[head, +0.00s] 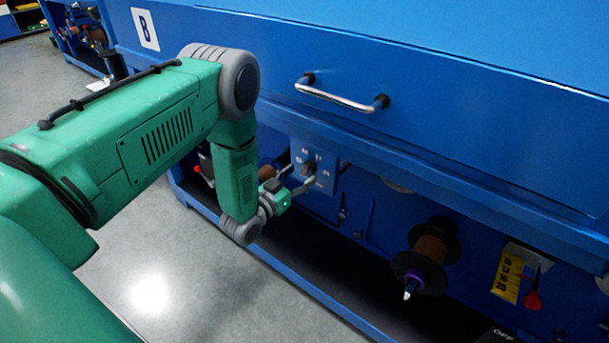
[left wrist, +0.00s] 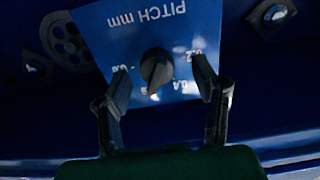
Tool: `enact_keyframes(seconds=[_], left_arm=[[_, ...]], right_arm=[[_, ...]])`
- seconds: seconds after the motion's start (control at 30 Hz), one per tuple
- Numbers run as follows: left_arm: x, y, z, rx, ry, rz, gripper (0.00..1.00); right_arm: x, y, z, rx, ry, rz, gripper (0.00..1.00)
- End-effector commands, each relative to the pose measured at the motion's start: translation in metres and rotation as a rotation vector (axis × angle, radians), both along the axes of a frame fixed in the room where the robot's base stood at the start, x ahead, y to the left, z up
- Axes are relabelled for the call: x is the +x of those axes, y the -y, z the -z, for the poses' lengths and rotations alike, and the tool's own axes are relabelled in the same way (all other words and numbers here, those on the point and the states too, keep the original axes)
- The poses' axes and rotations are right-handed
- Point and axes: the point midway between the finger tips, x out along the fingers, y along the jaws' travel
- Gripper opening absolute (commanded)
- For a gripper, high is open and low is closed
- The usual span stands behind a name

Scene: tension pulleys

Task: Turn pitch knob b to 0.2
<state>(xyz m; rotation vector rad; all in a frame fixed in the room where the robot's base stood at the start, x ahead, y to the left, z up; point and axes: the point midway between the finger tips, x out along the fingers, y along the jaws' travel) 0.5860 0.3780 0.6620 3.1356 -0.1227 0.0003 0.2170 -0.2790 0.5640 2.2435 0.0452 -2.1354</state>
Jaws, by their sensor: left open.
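The dark pitch knob (left wrist: 155,68) sits on a blue plate (left wrist: 205,18) marked "PITCH mm", which appears upside down in the left wrist view. Figures 0.2 and 0.4 show right of the knob; others are partly hidden. I cannot tell exactly where the knob points. My left gripper (left wrist: 163,82) is open, with one finger on each side of the knob and apparent gaps between. In the head view my left gripper (head: 299,186) reaches the small knob (head: 308,167) on its plate (head: 326,172) under the machine's ledge. My right gripper is not in view.
The blue machine (head: 240,40) bears a "B" sign (head: 145,29) and a metal handle (head: 341,97) above my left gripper. A dark spool (head: 432,250), a yellow scale (head: 505,279) and a red pointer (head: 532,294) are to the right. Grey floor is clear at lower left.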

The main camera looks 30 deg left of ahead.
Motion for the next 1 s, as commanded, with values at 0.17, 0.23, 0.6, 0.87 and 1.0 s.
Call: enact_keyframes(seconds=[0.17,0.23,0.6,0.87,1.0], left_arm=[[0.018,0.003,0.000,0.000,0.001,0.000,0.54],[0.021,0.003,0.000,0.000,0.000,0.000,0.54],[0.022,0.002,0.000,-0.001,-0.002,0.000,0.26],[0.022,0.001,0.000,-0.003,-0.002,-0.002,0.05],[0.022,0.001,0.000,-0.024,-0.004,-0.002,0.05]], right_arm=[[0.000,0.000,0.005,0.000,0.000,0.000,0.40],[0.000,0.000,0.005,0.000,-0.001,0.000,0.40],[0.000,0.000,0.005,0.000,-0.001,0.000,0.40],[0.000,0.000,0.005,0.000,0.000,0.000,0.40],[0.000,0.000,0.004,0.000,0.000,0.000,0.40]])
